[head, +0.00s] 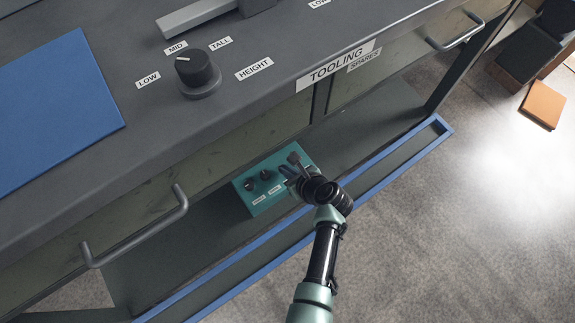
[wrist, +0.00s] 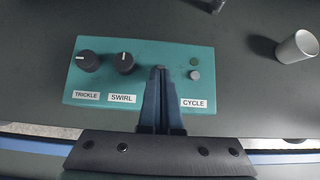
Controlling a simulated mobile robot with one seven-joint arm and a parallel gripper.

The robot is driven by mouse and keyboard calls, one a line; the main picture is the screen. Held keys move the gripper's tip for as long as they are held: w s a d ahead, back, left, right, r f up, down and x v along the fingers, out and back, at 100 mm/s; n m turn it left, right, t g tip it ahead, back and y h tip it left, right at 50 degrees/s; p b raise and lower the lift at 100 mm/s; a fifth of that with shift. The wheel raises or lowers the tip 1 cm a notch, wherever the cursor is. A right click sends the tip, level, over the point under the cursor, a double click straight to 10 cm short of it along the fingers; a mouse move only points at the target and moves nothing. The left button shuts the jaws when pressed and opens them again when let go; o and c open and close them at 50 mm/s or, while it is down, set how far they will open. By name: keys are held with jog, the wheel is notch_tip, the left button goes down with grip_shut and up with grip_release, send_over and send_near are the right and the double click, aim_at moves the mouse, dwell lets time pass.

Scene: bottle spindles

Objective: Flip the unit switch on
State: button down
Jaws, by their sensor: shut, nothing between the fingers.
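A teal control box (wrist: 150,55) sits on the lower shelf. It also shows in the head view (head: 267,204), partly covered by my gripper. On it are a black TRICKLE knob (wrist: 88,60), a black SWIRL knob (wrist: 124,63), and a small round grey button (wrist: 195,75) above the CYCLE label (wrist: 193,103), with a small round light or stud (wrist: 194,62) just above it. No part is labelled as the unit switch; my fingers hide some of the box's middle. My gripper (wrist: 158,70) is shut and empty, its fingertips over the box between SWIRL and CYCLE. I cannot tell whether they touch it.
The counter (head: 230,105) overhangs the shelf and carries a HEIGHT knob (head: 197,70). A drawer handle (head: 135,232) juts out. A blue rim (head: 250,277) edges the shelf.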

jog(key=shift+w+a+r+p, duration=0.15)
jog(key=shift+r+p, duration=0.1)
jog(key=shift+p, duration=0.4)
jog(key=g+p, duration=0.1)
jog(key=h+p, duration=0.1)
jog(key=p, duration=0.1)
jog(key=shift+w+a+r+g, duration=0.15)
jog(key=shift+w+g, duration=0.05)
jog(key=shift+g, duration=0.2)
jog(key=shift+f, duration=0.2)
jog(key=shift+r, duration=0.1)
jog(key=shift+r+p, duration=0.75)
jog(key=shift+r, duration=0.05)
